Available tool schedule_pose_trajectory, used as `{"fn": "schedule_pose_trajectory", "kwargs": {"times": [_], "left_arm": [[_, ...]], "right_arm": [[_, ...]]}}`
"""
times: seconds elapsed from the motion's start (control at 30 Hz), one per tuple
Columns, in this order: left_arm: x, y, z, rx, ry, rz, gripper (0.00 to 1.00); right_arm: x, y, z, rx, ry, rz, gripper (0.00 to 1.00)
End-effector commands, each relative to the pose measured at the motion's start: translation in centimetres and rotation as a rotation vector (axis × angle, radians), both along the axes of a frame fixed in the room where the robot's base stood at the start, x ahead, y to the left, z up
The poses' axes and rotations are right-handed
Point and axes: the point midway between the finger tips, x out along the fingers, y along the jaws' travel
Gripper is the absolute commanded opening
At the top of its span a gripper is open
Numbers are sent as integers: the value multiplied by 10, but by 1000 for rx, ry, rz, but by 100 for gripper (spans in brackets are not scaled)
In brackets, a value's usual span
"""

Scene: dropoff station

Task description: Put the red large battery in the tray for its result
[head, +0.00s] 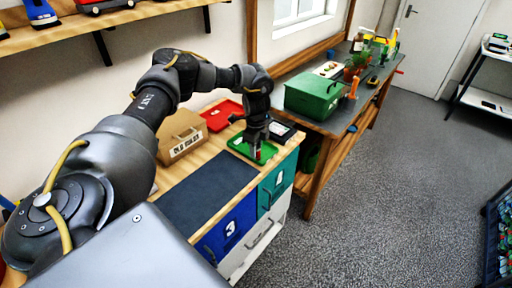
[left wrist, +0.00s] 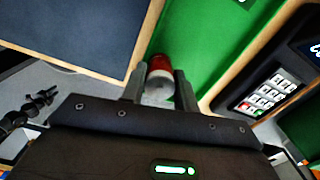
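The red large battery (left wrist: 160,66), with a silver end, sits between the two fingers of my left gripper (left wrist: 160,88) in the left wrist view. The fingers press against its sides. In the head view my left gripper (head: 256,152) points down over the green tray (head: 240,146), and a bit of red shows at its tips. The green tray also fills the area behind the battery in the left wrist view (left wrist: 205,40). I cannot tell whether the battery touches the tray. A dark jointed arm, apparently my right one, shows small at the wrist view's left edge; its gripper state is unclear.
A red tray (head: 224,114) lies behind the green one. A black device with keys (head: 282,131) stands right beside the green tray. A cardboard box (head: 181,139) stands at the left. The dark mat (head: 206,193) is bare. A green box (head: 313,97) sits on the far bench.

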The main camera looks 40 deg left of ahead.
Motion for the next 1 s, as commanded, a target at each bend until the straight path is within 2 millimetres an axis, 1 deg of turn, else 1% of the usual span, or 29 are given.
{"fn": "schedule_pose_trajectory", "kwargs": {"times": [0.03,0.13,0.17,0.43,0.57,0.67,0.83,0.9,1.0], "left_arm": [[0,0,0,0,0,0,37],[0,0,0,0,0,0,50],[0,0,0,0,0,0,51],[0,0,2,0,-1,0,51],[1,0,11,-1,-2,0,51],[1,0,28,-2,-6,0,51],[1,0,65,-1,-4,0,51],[1,0,82,1,-5,-1,51],[1,0,101,1,-5,-1,51]], "right_arm": [[0,0,0,0,0,0,36],[0,0,0,0,0,0,36],[0,0,0,0,0,0,36],[0,0,0,0,0,0,36],[0,0,-2,0,0,0,36],[0,0,-7,0,0,0,36],[0,0,-16,0,0,0,36],[0,0,-14,0,0,0,36],[0,0,-13,0,0,0,36]]}}
